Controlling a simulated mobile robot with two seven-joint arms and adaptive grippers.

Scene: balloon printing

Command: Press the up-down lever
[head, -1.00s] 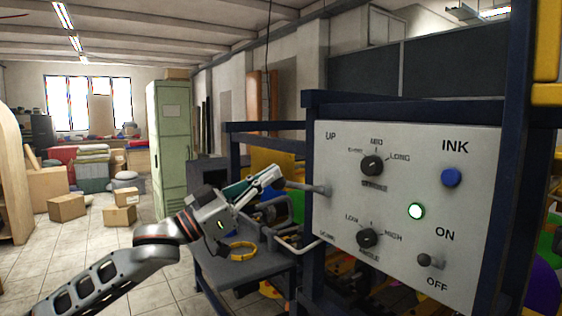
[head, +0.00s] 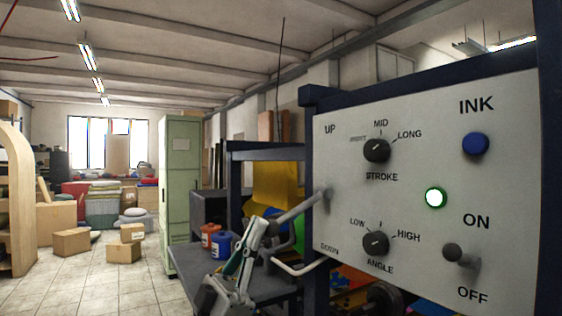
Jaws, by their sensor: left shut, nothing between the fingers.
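The up-down lever (head: 300,208) is a grey rod at the left edge of the white control panel (head: 410,275), between the UP and DOWN labels. It slopes from its mount on the panel down and to the left. My left gripper (head: 262,225) comes up from the bottom of the view, its shut fingers pointing up at the lever's outer end. The fingertips overlap that end in the picture; I cannot tell whether they touch it. My right gripper is not in view.
The panel carries the STROKE knob (head: 376,150), the ANGLE knob (head: 376,243), a blue INK button (head: 475,144), a lit green button (head: 436,198) and an ON/OFF switch (head: 460,254). A bent white bar (head: 292,268) juts out below the lever. Red (head: 209,236) and blue (head: 222,245) containers stand behind my gripper.

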